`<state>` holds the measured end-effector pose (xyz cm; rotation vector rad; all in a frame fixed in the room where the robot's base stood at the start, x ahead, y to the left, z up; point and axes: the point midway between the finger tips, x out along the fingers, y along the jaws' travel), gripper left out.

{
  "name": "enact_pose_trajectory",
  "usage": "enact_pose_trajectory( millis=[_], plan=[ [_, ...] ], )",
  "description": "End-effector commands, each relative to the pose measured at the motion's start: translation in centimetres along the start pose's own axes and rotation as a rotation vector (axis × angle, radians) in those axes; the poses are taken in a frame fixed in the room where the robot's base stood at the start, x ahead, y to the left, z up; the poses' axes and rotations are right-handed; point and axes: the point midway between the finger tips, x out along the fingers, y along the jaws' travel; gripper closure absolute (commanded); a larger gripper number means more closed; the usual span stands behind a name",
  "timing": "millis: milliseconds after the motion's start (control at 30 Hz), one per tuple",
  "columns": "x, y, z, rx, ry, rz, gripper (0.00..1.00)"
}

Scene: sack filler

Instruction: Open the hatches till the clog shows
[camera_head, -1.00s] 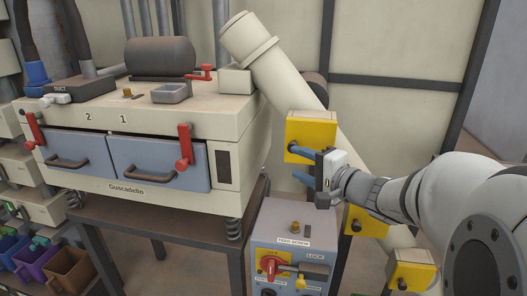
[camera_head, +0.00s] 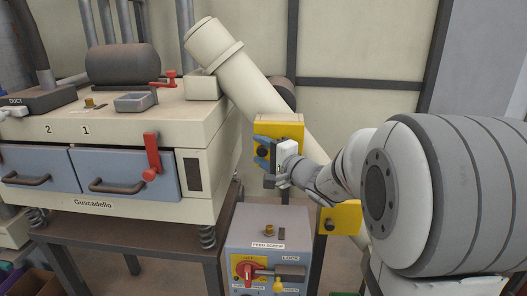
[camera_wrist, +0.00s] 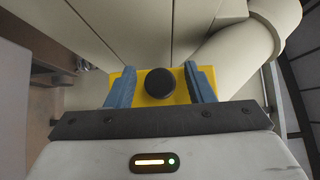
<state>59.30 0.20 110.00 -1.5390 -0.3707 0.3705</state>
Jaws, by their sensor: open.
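The upper yellow hatch (camera_head: 285,123) sits on the slanted cream pipe (camera_head: 232,65) and looks shut. My gripper (camera_head: 263,153) is open in front of this hatch and hides its lower part. In the wrist view, the hatch's black knob (camera_wrist: 159,82) lies between the two blue fingers, with a gap on each side. The yellow hatch plate (camera_wrist: 148,98) shows behind the knob. A second yellow hatch (camera_head: 345,219) with a dark knob is lower on the pipe, partly behind my arm. No clog shows.
A cream machine (camera_head: 105,125) with blue drawers and a red lever (camera_head: 152,155) stands at the left. A grey control box (camera_head: 268,240) with a red switch and padlock stands below my gripper. My arm covers the right side.

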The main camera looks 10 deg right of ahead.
Motion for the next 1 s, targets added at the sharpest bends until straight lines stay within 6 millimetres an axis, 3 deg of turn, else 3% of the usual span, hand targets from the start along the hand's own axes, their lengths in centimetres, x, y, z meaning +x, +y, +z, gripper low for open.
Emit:
enact_pose_trajectory(
  millis=[100,667,867,1000],
  plan=[
    [-0.03,0.0,-0.01,0.0,0.0,0.0,0.54],
    [-0.07,0.02,-0.05,0.0,0.001,0.001,0.99],
    [-0.39,0.04,-0.73,0.0,0.006,0.001,1.0],
    [-0.02,0.07,-0.08,0.001,-0.006,0.001,1.0]
  ],
)
